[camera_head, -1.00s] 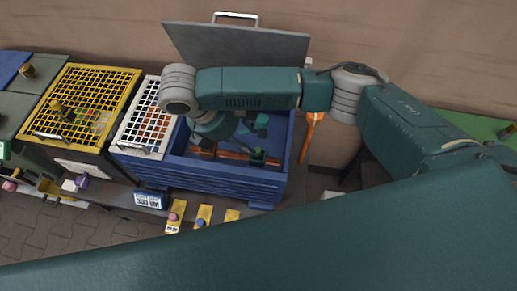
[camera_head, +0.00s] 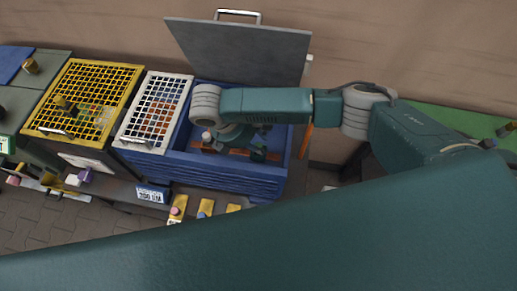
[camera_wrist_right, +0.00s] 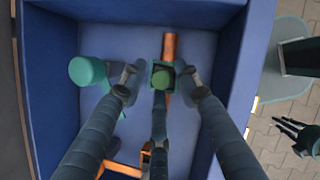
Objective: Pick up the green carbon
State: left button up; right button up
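The green carbon appears to be the small green square block (camera_wrist_right: 162,77) with a rounded olive-green centre, inside the blue box (camera_wrist_right: 222,50). My right gripper (camera_wrist_right: 160,88) is open, its fingers spread around the block with visible gaps at the left and right. I cannot tell whether the lower finger touches it. In the head view the right gripper (camera_head: 245,140) is over the open blue box (camera_head: 225,172) and partly hidden by its arm. My left gripper (camera_wrist_right: 297,135) seems to show at the right edge of the wrist view, outside the box, its opening unclear.
A teal round part (camera_wrist_right: 87,71) and orange pieces (camera_wrist_right: 170,46) also lie in the box. Its grey lid (camera_head: 240,52) stands open behind. Boxes with a white mesh lid (camera_head: 156,108) and a yellow mesh lid (camera_head: 85,100) stand to the left.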

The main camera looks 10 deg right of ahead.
grip_shut()
jog(key=shift+r, duration=0.2)
